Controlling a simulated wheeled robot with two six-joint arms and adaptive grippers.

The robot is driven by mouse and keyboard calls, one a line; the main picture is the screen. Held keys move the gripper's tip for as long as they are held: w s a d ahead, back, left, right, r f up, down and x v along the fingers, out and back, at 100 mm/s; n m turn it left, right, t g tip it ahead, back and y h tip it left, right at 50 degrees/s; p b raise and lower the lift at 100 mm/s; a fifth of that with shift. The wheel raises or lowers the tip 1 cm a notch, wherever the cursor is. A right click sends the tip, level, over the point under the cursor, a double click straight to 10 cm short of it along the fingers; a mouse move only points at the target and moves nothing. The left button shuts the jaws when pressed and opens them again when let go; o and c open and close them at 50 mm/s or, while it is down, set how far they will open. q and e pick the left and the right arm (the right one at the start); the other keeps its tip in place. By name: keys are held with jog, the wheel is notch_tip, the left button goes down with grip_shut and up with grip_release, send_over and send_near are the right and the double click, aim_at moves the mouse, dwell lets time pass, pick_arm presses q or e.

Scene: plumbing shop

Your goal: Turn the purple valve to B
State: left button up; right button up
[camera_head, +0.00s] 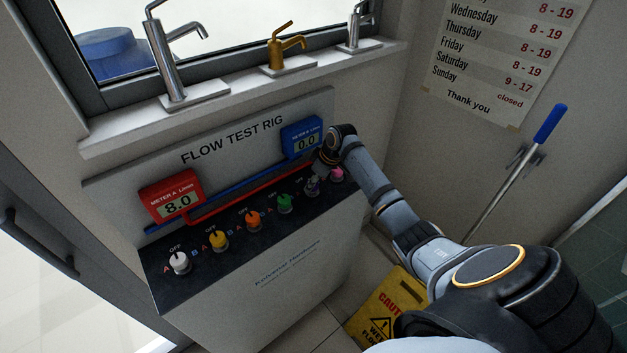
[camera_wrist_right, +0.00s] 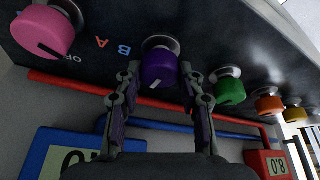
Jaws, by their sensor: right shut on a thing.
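The purple valve (camera_wrist_right: 158,66) is a round knob on the dark panel (camera_head: 247,230), with a short white mark on its face. In the right wrist view the mark points down, toward the meter side, with a slight lean left. A blue letter B (camera_wrist_right: 125,49) is left of the knob there. My right gripper (camera_wrist_right: 160,82) is shut on the knob, one finger on each side. In the head view this gripper (camera_head: 315,176) largely covers the purple valve. My left gripper is out of view.
Pink (camera_head: 337,174), green (camera_head: 285,203), orange (camera_head: 254,220), yellow (camera_head: 220,239) and white (camera_head: 180,262) knobs share the panel. The red meter (camera_head: 171,194) reads 8.0; the blue meter (camera_head: 302,137) reads 0.0. A yellow caution sign (camera_head: 385,308) stands below my right arm.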

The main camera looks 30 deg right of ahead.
jog(key=m+p, duration=0.2)
jog(key=m+h+p, duration=0.1)
jog(key=m+p, duration=0.1)
jog(key=p, duration=0.1)
jog(key=m+h+p, duration=0.1)
jog(key=m+p, duration=0.1)
jog(key=p, duration=0.1)
jog(key=shift+a+r, duration=0.25)
jog(key=shift+r, duration=0.05)
jog(key=m+h+p, duration=0.1)
jog(key=m+p, duration=0.1)
jog(key=shift+f+m, duration=0.1)
jog(key=shift+m, duration=0.3)
jog(key=shift+f+m+h+p, duration=0.15)
jog(key=shift+m+h+p, duration=0.55)
jog(key=shift+m, duration=0.6)
jog(key=o, duration=1.2)
jog(key=v, duration=1.2)
jog(key=shift+w, duration=0.3)
